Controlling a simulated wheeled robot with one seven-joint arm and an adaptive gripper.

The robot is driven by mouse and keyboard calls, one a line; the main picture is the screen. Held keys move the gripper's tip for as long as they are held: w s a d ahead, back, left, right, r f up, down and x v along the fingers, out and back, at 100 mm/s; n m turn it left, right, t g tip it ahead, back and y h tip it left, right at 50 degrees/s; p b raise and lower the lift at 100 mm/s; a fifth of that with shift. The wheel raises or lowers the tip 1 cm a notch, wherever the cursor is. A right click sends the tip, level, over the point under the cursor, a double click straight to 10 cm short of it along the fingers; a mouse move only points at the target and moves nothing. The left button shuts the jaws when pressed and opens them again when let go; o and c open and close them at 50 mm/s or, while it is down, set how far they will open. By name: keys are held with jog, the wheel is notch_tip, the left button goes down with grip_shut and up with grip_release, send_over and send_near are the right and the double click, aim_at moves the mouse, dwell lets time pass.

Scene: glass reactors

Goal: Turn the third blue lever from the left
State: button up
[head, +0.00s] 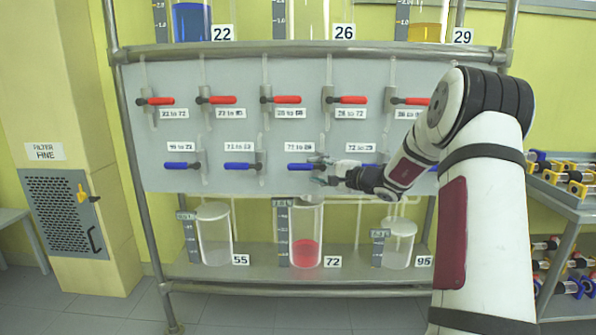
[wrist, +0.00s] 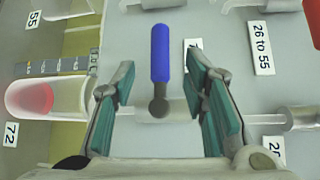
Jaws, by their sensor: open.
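The blue levers form the lower row on a grey panel in the head view. The third blue lever from the left (head: 303,166) lies horizontal, under a label reading 72 to something I cannot make out. My gripper (head: 320,171) is open at its right end, by the pivot. In the wrist view the blue lever (wrist: 160,55) points up the picture, with its dark pivot between the two green-padded fingers of my gripper (wrist: 160,112). The fingers stand apart from it on both sides.
Red levers (head: 286,100) form the row above. Two blue levers (head: 240,166) are to the left; another (head: 362,167) is partly hidden behind my gripper. Glass vessel 72 (head: 306,245) with red liquid stands below, beside vessels 55 (head: 214,235) and 95 (head: 399,243). Metal frame poles (head: 134,185) border the panel.

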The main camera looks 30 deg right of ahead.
aim_at(303, 168)
jog(key=b+x, duration=0.1)
jog(key=x, duration=0.7)
grip_shut()
